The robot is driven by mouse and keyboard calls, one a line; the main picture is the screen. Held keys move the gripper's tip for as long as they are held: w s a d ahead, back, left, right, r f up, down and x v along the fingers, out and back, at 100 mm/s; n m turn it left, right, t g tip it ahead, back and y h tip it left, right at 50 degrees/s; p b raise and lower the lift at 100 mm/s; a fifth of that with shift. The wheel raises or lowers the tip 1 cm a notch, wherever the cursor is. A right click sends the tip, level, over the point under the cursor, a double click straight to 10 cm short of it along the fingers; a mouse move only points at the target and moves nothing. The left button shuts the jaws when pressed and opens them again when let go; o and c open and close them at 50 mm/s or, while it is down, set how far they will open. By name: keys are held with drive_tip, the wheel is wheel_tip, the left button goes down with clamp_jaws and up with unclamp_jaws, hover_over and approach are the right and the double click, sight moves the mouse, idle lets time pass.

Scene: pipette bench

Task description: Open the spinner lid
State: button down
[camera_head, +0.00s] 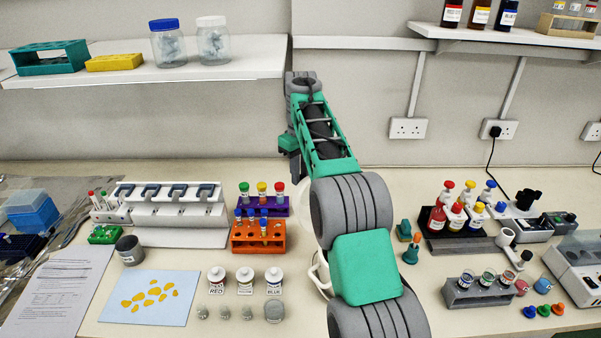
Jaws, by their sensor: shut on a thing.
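A white rounded device (319,274), which looks like the spinner, stands on the bench behind my arm, mostly hidden by it. Above its base, a pale curved edge, seemingly its lid (317,222), shows at the left of my arm and looks raised. My gripper (297,168) is partly in view just above that edge, at the left of my arm. It is shut on the lid, as far as can be seen. Its fingertips and the contact point are hidden behind my arm, so the lid's exact angle cannot be told.
An orange rack (257,246) and a purple rack (279,207) with tubes stand close left. Three labelled bottles (245,281) stand in front left. Green droppers (411,254) and a grey vial rack (480,296) are right. A shelf (250,62) hangs upper left.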

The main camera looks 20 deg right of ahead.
drive_tip(key=shift+f, duration=0.3)
drive_tip(key=c, duration=1.5)
unclamp_jaws()
drive_tip(key=shift+o, duration=1.1)
drive_tip(key=shift+r, duration=0.1)
wheel_tip(320, 180, up, 8)
drive_tip(key=p, duration=0.3)
drive_tip(key=shift+w, duration=0.1)
